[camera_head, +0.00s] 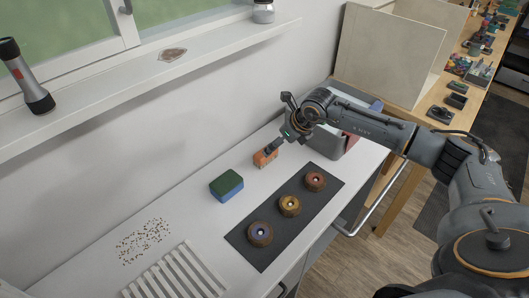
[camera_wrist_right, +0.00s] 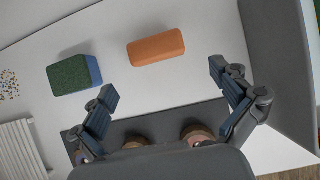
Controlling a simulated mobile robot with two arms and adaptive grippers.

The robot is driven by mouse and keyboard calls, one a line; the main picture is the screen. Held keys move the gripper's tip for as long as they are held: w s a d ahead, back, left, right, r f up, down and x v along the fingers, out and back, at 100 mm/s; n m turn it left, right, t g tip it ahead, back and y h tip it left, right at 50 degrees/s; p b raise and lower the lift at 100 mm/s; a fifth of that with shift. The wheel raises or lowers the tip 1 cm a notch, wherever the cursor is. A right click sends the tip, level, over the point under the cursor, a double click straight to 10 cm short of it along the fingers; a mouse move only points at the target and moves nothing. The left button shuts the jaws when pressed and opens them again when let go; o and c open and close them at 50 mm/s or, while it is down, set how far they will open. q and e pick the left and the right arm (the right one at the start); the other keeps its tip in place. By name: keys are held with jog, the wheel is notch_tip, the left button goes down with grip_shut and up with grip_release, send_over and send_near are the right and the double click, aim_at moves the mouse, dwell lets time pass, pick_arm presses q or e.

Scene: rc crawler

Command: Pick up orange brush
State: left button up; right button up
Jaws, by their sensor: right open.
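The orange brush (camera_head: 262,159) looks like an orange block with rounded edges and lies on the white counter (camera_head: 190,205). In the right wrist view the orange brush (camera_wrist_right: 156,47) lies beyond the fingertips, roughly centred between them. My right gripper (camera_head: 274,147) is just above it in the head view and partly covers it. In the right wrist view my right gripper (camera_wrist_right: 163,82) has its fingers spread wide with nothing between them. No contact with the brush shows. My left gripper is in neither view.
A green and blue sponge (camera_head: 227,185) lies to the left of the brush. A dark mat (camera_head: 272,232) in front bears three round wooden pieces with coloured tops. A white ribbed rack (camera_head: 178,274) and scattered crumbs (camera_head: 145,240) are at lower left. A grey bin (camera_head: 345,146) stands at right.

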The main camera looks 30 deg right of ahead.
aim_at(260, 161)
jog(key=x, duration=0.4)
jog(key=shift+a+r, duration=0.1)
jog(key=shift+w+p, duration=0.15)
jog(key=shift+p, duration=0.15)
jog(key=shift+w+a+f+p, duration=0.35)
jog(key=shift+w+f+p, duration=0.05)
jog(key=shift+f+p, duration=0.3)
jog(key=x, duration=0.3)
jog(key=shift+w, duration=0.15)
jog(key=shift+w+a+f, duration=0.1)
jog(key=shift+f, duration=0.15)
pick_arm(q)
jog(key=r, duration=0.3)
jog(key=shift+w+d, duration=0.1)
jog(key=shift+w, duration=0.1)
pick_arm(e)
jog(key=c, duration=1)
